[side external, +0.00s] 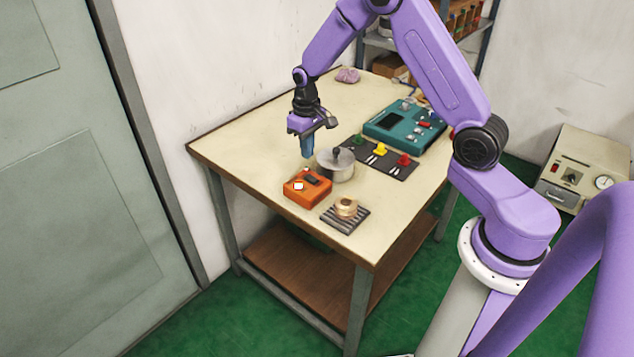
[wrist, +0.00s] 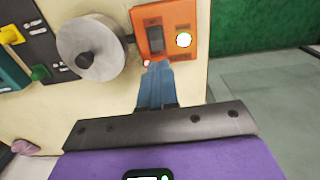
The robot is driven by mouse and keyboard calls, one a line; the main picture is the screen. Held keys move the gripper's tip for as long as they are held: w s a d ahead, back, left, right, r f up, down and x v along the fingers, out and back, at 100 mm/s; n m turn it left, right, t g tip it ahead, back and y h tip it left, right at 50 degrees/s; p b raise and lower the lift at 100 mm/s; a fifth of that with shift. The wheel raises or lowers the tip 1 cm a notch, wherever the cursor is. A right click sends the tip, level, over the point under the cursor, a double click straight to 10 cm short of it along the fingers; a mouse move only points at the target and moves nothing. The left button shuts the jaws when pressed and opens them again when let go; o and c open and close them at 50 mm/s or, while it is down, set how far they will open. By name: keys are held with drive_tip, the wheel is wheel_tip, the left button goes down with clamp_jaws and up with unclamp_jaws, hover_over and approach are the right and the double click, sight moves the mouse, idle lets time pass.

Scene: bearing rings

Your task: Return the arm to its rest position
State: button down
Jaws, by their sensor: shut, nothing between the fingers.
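My gripper (side external: 307,150) has a purple body and blue fingers. It points down above the table (side external: 240,135), to the left of the grey lidded pot-like cylinder (side external: 335,168) and behind the orange box (side external: 307,190). In the wrist view its fingers (wrist: 156,72) are together with nothing between them, and their tips show just below the orange box (wrist: 168,30). The box has a dark switch and a lit round button. I cannot tell the exact height of the fingertips above the table.
A pink lump (side external: 347,75) lies at the back. The table's left part is clear.

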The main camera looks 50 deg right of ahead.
drive_tip(key=s+a+r+n, duration=0.6)
drive_tip(key=s+a+r, duration=0.4)
drive_tip(key=s+a, duration=0.4)
drive_tip(key=s+d+r+n, duration=0.1)
drive_tip(key=s+r+n, duration=0.1)
drive_tip(key=s, duration=0.8)
drive_tip(key=s+d+r+n, duration=0.2)
drive_tip(key=s+n, duration=0.2)
drive_tip(key=s, duration=0.6)
drive_tip(key=shift+s, duration=0.25)
drive_tip(key=shift+r, duration=0.1)
